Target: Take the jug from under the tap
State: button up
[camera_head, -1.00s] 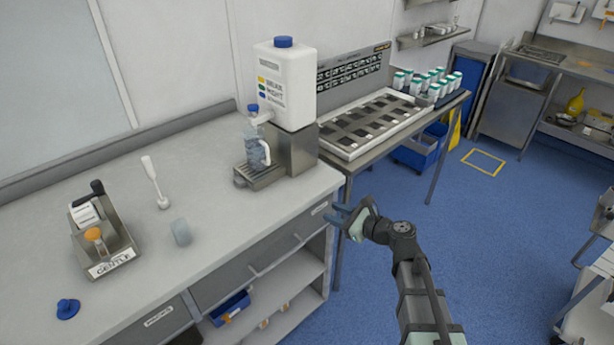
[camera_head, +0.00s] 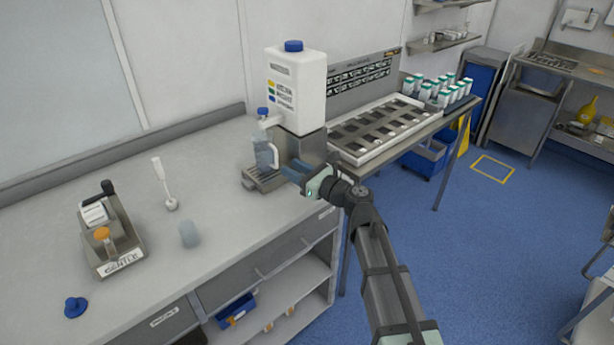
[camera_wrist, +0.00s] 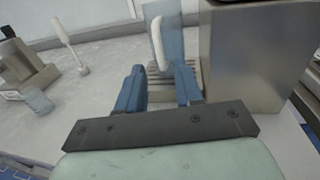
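The clear, bluish jug (camera_head: 263,155) stands upright on the metal drip tray (camera_head: 255,181), under the tap (camera_head: 268,121) of a white dispenser tank (camera_head: 298,88). In the wrist view the jug (camera_wrist: 172,22) is straight ahead, with its white handle (camera_wrist: 157,42) facing my gripper. My gripper (camera_head: 293,171) is at the right front of the jug, at about its height. In the wrist view my gripper (camera_wrist: 160,78) has its two blue fingers apart with nothing between them. The handle appears just beyond the fingertips; whether anything touches cannot be told.
The dispenser's steel stand (camera_wrist: 250,55) is close to the right of my fingers. Left on the counter (camera_head: 200,265) are a small clear cup (camera_head: 189,234), a white stick-like tool (camera_head: 163,184) and a metal holder (camera_head: 115,245). The counter before the jug is clear.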

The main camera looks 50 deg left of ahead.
aim_at(277, 160)
jog(key=shift+s+a, duration=0.2)
jog(key=shift+a, duration=0.95)
jog(key=shift+s+a, duration=0.2)
jog(key=shift+a, duration=0.95)
jog(key=shift+s+a, duration=0.2)
jog(key=shift+a, duration=0.95)
grip_shut()
jog(key=shift+r, duration=0.3)
jog(key=shift+s, duration=0.1)
jog(key=s, duration=1)
jog(key=shift+s, duration=0.35)
dwell(0.3)
jog(key=shift+r, duration=0.3)
dwell(0.4)
